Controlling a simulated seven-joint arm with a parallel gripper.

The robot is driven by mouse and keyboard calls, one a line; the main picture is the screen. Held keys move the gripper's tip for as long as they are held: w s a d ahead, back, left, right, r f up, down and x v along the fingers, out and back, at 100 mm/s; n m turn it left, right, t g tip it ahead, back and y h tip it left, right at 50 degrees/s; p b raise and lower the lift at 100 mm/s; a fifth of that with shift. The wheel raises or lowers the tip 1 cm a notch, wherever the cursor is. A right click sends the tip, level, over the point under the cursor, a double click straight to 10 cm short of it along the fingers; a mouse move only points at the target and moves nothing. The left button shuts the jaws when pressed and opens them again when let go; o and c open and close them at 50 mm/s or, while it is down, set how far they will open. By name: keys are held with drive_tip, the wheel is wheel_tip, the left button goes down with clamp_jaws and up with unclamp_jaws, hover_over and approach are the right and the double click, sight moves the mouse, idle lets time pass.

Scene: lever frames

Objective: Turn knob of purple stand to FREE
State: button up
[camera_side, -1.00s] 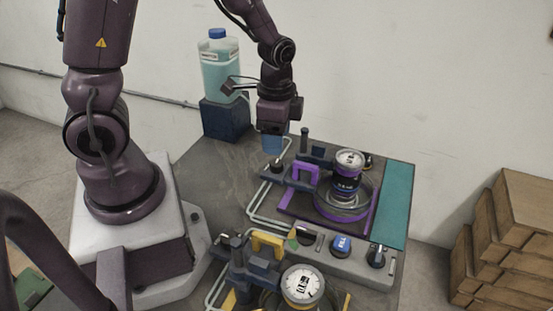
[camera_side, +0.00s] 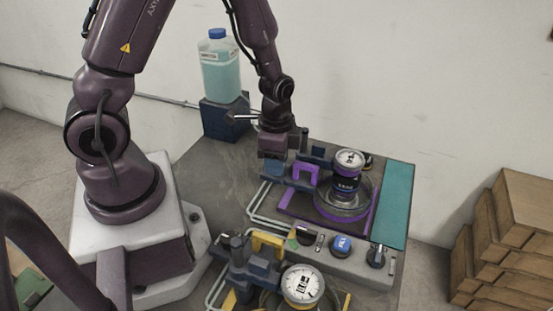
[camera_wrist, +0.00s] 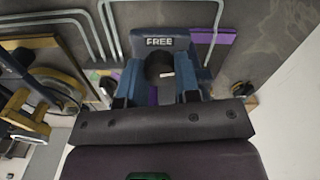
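The purple stand (camera_side: 305,172) is on the far part of the table, with a purple bracket, a dark blue block and a gauge (camera_side: 348,162) on a ringed base. Its dark round knob (camera_wrist: 158,66) shows in the wrist view with a small white mark, beside a plate lettered FREE (camera_wrist: 160,41). My gripper (camera_side: 273,174) is low at the left end of this stand and hides the knob in the side view. In the wrist view its two blue fingers (camera_wrist: 159,78) stand apart on either side of the knob. Whether they touch it I cannot tell.
A similar yellow stand (camera_side: 268,242) with a gauge is nearer the camera. Between them is a grey panel (camera_side: 320,252) with a blue button (camera_side: 340,245). A jug (camera_side: 220,68) on a dark block is behind. Bent metal tubes run beside both stands.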

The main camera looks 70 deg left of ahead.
idle(0.3)
drive_tip(key=n, duration=0.7)
drive_tip(key=shift+n, duration=0.3)
drive_tip(key=n, duration=0.3)
drive_tip(key=shift+n, duration=2.2)
drive_tip(key=o, duration=0.9)
drive_tip(key=shift+o, duration=0.2)
drive_tip(key=shift+r, duration=0.1)
